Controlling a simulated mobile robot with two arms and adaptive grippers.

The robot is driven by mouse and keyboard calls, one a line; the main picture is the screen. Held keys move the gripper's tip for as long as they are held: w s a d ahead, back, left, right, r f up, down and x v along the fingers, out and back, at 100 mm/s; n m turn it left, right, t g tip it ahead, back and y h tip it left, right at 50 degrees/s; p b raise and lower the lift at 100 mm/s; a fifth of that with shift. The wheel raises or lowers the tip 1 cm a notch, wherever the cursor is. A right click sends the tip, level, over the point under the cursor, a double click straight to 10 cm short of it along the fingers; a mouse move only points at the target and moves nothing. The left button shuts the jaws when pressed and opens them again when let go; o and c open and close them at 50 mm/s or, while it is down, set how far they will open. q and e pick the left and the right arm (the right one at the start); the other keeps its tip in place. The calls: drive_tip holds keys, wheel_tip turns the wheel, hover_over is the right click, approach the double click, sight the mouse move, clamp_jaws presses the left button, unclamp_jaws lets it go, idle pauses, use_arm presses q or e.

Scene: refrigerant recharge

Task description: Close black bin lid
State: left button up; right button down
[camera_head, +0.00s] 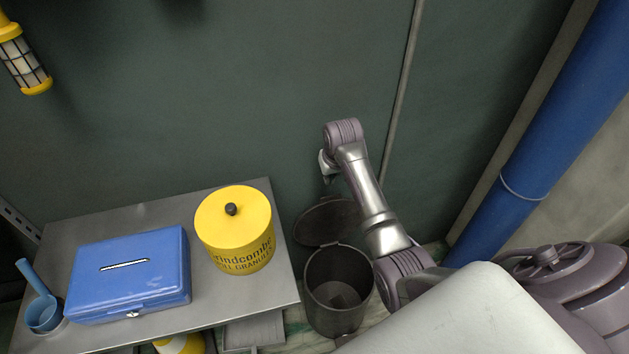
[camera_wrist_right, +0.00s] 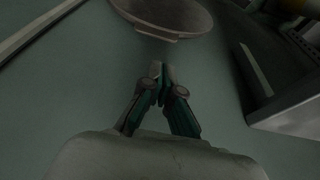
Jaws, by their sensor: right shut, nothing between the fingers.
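The black bin (camera_head: 338,309) stands on the floor to the right of the metal table, its mouth open and the inside visible. Its round dark lid (camera_head: 322,224) is swung up at the back of the bin, on the wall side. My right gripper (camera_head: 327,179) is above the lid near the green wall, partly hidden by its own wrist. In the right wrist view, my right gripper (camera_wrist_right: 161,70) is shut and empty, its fingertips pointing toward the lid (camera_wrist_right: 165,14) with a visible gap between. My left gripper is not in view.
The metal table (camera_head: 150,217) holds a blue box (camera_head: 130,273), a yellow canister (camera_head: 236,230) and a blue scoop (camera_head: 41,305). A thin pipe (camera_head: 403,80) runs up the wall behind my right arm. A thick blue pipe (camera_head: 545,145) stands at right.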

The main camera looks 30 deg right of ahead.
drive_tip(key=b+x, duration=0.2)
drive_tip(key=x, duration=0.7)
drive_tip(key=shift+s+a+f, duration=0.1)
drive_tip(key=shift+a, duration=0.05)
